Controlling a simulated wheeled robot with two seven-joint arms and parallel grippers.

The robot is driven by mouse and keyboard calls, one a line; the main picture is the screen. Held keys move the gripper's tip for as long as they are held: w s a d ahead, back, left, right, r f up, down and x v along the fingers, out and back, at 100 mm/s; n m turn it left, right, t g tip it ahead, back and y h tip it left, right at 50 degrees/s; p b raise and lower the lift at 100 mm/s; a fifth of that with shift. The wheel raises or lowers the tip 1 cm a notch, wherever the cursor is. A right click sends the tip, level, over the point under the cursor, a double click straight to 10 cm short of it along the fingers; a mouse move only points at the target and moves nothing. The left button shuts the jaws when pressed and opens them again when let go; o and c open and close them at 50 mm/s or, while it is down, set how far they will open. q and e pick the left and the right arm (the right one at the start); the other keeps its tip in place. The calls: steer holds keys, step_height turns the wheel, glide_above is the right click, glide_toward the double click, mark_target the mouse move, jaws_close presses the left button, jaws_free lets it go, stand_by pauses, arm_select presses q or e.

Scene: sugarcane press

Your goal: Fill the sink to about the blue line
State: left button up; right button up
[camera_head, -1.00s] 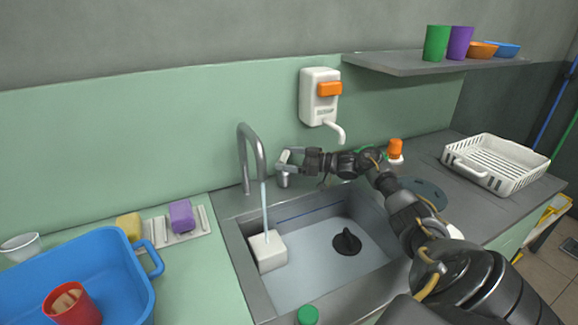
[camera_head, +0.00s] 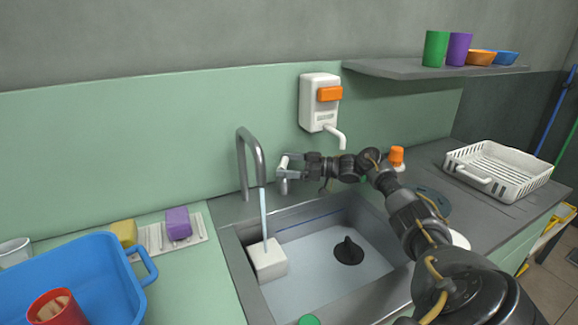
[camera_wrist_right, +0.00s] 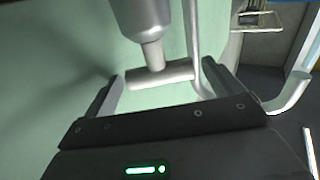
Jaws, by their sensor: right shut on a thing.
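The sink (camera_head: 238,265) is a grey basin set in the counter. A thin blue line (camera_head: 308,219) runs along its back inner wall. The tall curved tap (camera_head: 245,150) pours a narrow stream of water onto a white block (camera_head: 267,259) at the left of the basin. A black plug (camera_head: 348,250) stands in the basin floor. The water's exact level is hard to tell; the line shows clear of it. My right gripper (camera_head: 286,170) is shut on the tap handle (camera_head: 284,184). In the wrist view the handle's crossbar (camera_wrist_right: 160,76) lies between the fingers. My left gripper is out of view.
A white dispenser (camera_head: 318,100) hangs above my right forearm. A blue tub (camera_head: 100,300) with a red cup (camera_head: 57,308), and yellow and purple sponges (camera_head: 178,222), sit left of the sink. A white rack (camera_head: 497,170) stands right. A shelf (camera_head: 430,68) holds cups and bowls.

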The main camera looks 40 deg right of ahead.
steer(key=o, duration=0.7)
steer(key=shift+c, duration=0.2)
steer(key=shift+s+d, duration=0.15)
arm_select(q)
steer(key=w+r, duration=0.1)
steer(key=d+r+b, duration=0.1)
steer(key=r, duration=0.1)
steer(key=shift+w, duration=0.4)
arm_select(e)
steer(key=v, duration=1)
steer(key=shift+s+d, duration=0.1)
steer(key=shift+s, duration=0.05)
